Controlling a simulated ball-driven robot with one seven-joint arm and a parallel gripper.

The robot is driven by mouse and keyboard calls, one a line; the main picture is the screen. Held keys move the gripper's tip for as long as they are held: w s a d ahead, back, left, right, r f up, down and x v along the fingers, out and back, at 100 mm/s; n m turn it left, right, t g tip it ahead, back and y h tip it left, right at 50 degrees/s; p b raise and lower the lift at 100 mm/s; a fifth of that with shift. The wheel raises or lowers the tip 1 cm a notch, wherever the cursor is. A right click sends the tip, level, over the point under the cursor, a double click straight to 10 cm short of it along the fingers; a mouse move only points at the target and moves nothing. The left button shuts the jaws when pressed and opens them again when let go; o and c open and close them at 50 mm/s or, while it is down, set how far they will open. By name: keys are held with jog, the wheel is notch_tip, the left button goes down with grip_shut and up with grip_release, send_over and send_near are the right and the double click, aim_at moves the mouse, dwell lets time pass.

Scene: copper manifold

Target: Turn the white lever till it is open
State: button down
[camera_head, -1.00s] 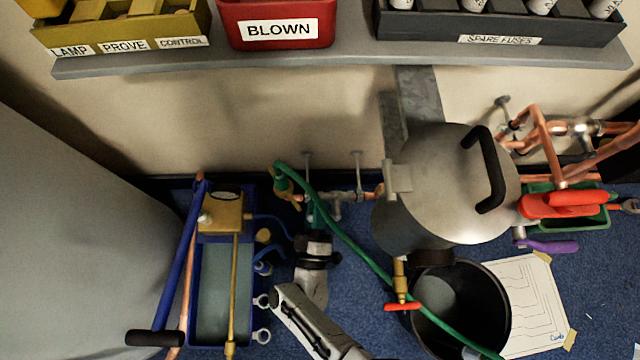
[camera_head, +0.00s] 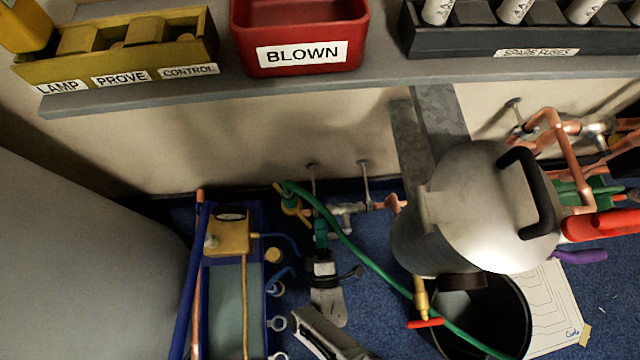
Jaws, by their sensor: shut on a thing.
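A short copper and grey metal pipe run (camera_head: 372,206) is fixed low on the wall on two stand-off brackets, left of the silver tank. My gripper (camera_head: 320,226), with a dark body and teal fingers, reaches up to the left part of this pipe run from below. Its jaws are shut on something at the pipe. This looks to be the white lever, but the fingers and the small size hide nearly all of it, so its angle cannot be told. A brass fitting with a green hose (camera_head: 346,236) sits just left of the fingers, and the hose crosses close by.
A silver tank (camera_head: 475,215) with a black handle stands at the right, above a black bucket (camera_head: 506,310). A blue rig with a brass box (camera_head: 229,233) stands left. A shelf (camera_head: 385,75) with a red bin (camera_head: 300,58) overhangs. More copper pipes (camera_head: 565,150) are at right.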

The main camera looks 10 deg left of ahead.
jog(key=shift+d+f, duration=0.15)
jog(key=c, duration=1.3)
grip_release()
jog(key=shift+o, duration=1.3)
jog(key=shift+s, duration=0.1)
jog(key=v, duration=1)
jog(key=shift+s, duration=0.35)
